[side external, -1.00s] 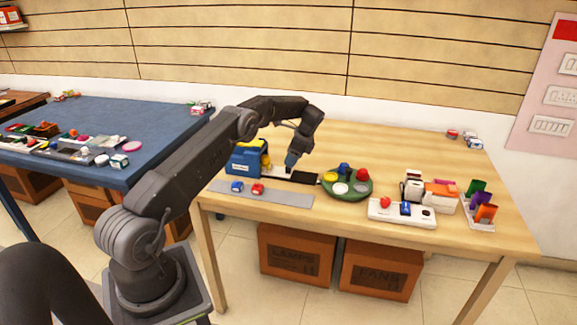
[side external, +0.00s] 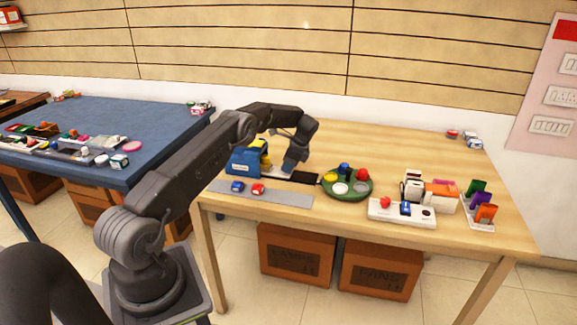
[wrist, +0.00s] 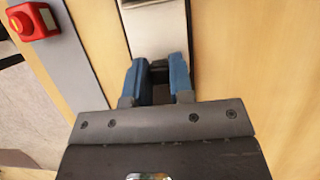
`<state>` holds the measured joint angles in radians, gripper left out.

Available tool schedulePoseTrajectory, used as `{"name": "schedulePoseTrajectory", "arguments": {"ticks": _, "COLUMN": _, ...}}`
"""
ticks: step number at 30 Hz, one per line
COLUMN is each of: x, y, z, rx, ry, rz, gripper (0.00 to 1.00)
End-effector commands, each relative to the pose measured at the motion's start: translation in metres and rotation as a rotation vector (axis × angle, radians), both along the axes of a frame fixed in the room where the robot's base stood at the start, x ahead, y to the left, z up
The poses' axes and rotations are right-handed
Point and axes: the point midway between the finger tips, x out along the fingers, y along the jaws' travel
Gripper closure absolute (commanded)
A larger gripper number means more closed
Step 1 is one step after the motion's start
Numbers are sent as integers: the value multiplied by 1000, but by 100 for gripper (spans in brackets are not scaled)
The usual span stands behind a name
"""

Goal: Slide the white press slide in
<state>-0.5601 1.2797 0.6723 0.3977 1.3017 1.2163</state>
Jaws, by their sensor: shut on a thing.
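The white press slide (wrist: 158,32) runs up from my fingertips in the wrist view. My gripper (wrist: 160,78) has its two blue fingers at the near end of the slide, closed around a small dark part, apparently the slide's handle. The fingers hide most of that part. In the side view my gripper (side external: 290,168) is low over the slide's track, just right of the blue press (side external: 245,162) with its yellow top. A dark strip of track (side external: 304,179) shows to the right of my gripper. The slide is mostly hidden there by my gripper.
A grey strip (side external: 275,197) with a blue and a red block lies along the front edge. A green round tray (side external: 336,191) stands close to the track's right end. A white board (side external: 385,212) stands farther right.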

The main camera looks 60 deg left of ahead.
Motion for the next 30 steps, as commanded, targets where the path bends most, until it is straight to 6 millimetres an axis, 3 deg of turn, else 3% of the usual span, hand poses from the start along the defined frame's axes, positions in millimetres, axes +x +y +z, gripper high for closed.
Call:
{"name": "schedulePoseTrajectory", "arguments": {"ticks": 4, "x": 0, "y": 0, "z": 0, "rx": -1, "ry": 1, "rz": 1, "gripper": 100}}
{"name": "schedulePoseTrajectory", "arguments": {"ticks": 12, "x": -1, "y": 0, "z": 0, "rx": -2, "ry": 2, "rz": 1, "gripper": 100}}
{"name": "schedulePoseTrajectory", "arguments": {"ticks": 21, "x": -29, "y": 29, "z": 1, "rx": -2, "ry": 2, "rz": 2, "gripper": 100}}
{"name": "schedulePoseTrajectory", "arguments": {"ticks": 30, "x": -33, "y": 33, "z": 0, "rx": 0, "ry": 5, "rz": 2, "gripper": 100}}
